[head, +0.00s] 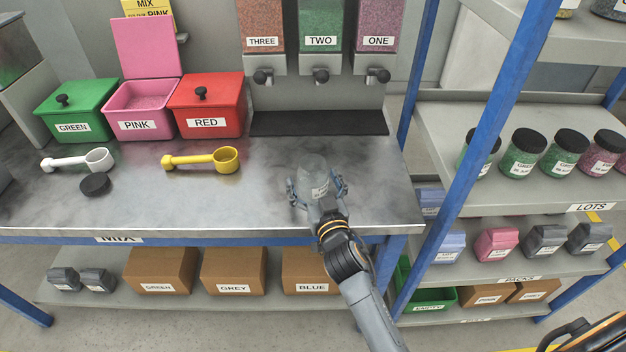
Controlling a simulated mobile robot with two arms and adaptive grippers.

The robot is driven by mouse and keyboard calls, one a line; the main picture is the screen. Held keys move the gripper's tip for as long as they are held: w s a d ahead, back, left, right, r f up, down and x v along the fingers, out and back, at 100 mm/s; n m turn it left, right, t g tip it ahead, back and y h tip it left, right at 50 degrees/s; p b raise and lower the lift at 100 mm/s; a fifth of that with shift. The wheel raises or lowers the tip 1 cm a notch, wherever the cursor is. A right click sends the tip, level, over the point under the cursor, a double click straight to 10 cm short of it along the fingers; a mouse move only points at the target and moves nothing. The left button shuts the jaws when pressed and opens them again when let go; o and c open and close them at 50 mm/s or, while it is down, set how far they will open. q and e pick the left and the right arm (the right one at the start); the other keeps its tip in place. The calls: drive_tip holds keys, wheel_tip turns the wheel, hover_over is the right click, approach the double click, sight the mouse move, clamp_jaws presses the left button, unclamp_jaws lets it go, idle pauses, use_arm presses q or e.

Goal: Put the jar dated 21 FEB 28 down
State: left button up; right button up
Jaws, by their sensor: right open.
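A clear, empty-looking jar (312,168) with a white label stands at the front of the metal worktop, right of centre. The label's print is too small to read, so I cannot tell its date. My right gripper (318,191) is open, with its fingers on either side of the jar. I cannot tell whether the jar's base rests fully on the worktop. A loose black lid (95,184) lies at the left of the worktop. My left gripper is not in view.
A yellow scoop (200,161) and a white scoop (80,160) lie on the worktop (230,205). Green (75,108), pink (142,100) and red (207,105) bins stand behind. Dispensers hang above a dark mat (318,123). Filled jars (524,153) stand on the right shelf.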

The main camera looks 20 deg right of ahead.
drive_tip(key=shift+s+r, duration=0.1)
drive_tip(key=shift+s, duration=0.05)
drive_tip(key=s, duration=1.1)
drive_tip(key=shift+s+b, duration=0.4)
drive_tip(key=shift+a, duration=0.1)
